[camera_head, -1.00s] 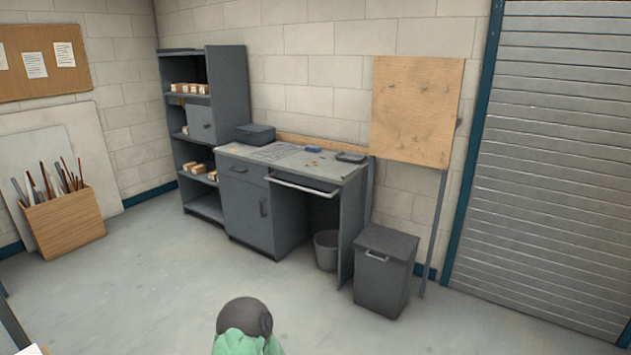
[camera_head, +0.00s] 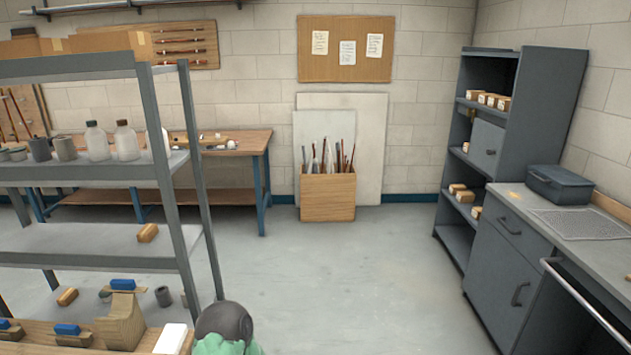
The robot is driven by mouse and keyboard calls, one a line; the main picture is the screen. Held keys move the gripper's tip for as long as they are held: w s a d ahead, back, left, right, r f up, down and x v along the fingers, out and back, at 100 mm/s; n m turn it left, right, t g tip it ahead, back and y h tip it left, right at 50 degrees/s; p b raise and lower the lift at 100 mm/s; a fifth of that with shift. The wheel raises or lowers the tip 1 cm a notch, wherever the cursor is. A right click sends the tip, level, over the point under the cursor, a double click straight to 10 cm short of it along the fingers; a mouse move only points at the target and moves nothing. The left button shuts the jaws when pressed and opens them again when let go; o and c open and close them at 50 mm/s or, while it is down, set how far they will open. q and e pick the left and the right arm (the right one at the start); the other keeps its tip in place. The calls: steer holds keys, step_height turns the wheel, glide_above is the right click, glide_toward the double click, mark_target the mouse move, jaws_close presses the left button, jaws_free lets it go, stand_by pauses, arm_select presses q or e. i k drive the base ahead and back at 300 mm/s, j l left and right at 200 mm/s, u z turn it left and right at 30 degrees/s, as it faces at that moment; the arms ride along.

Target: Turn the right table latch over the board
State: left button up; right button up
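I can make out no table latch and no board held by one in the head view. A wooden tabletop (camera_head: 42,346) shows at the bottom left, cut off by the picture's edge. On it stand a stepped wooden block (camera_head: 121,322), small blue pieces (camera_head: 66,330) and a white piece (camera_head: 171,338). A wooden workbench (camera_head: 232,146) with blue legs stands at the back left; small items lie on it, too far to tell apart. Neither of my grippers is in view.
A grey metal shelf (camera_head: 92,243) with bottles (camera_head: 126,141) stands close at the left. A wooden bin (camera_head: 328,198) of rods stands at the back wall. A dark shelf unit (camera_head: 513,115) and grey desk cabinet (camera_head: 498,262) line the right. The middle floor is clear.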

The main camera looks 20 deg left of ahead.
mark_target(70, 330)
steer(key=i+u, duration=0.25)
steer(key=u, duration=0.15)
steer(key=i+u, duration=0.4)
steer(key=i+l+u, duration=0.1)
steer(key=u, duration=0.3)
steer(key=i+l+u, duration=0.2)
steer(key=u, duration=0.2)
steer(key=i, duration=0.1)
